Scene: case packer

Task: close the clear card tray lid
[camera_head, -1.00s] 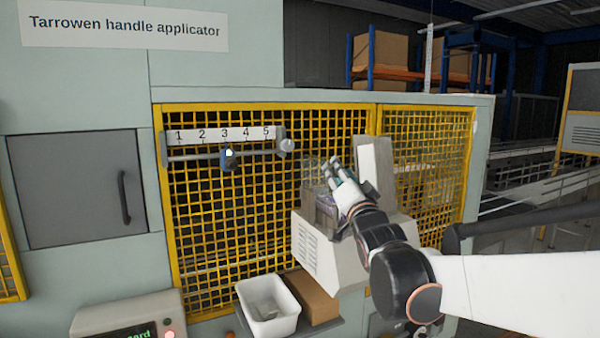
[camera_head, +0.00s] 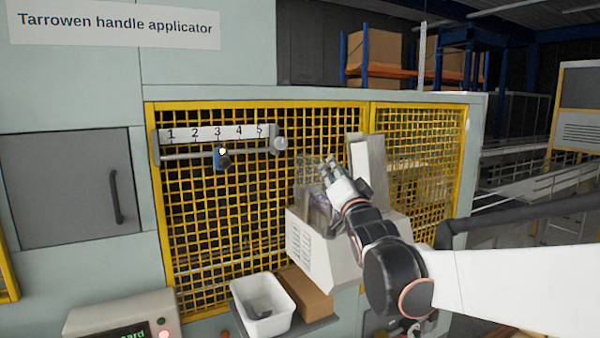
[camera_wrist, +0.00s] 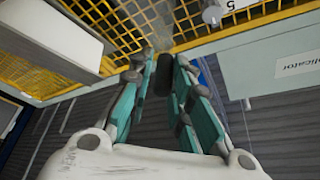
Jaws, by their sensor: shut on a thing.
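The card tray (camera_head: 312,252) is a pale, slanted housing with side vents in front of the yellow mesh. Its clear lid (camera_head: 306,176) shows faintly above the housing and looks raised; its exact angle is hard to tell. My gripper (camera_head: 328,166) is at the upper right part of the lid, with my arm coming in from the right. In the wrist view, the teal-padded fingers (camera_wrist: 163,68) are close together around a dark, rounded piece (camera_wrist: 164,80), which seems to be the lid's grip. The lid's hinge and the tray's inside are mostly hidden.
A pale upright panel (camera_head: 369,170) stands just right of my gripper. A white bin (camera_head: 262,322) and a brown carton (camera_head: 306,293) sit on a shelf below. A numbered rail with a blue slider (camera_head: 221,158) is on the mesh guard (camera_head: 230,230) at left.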

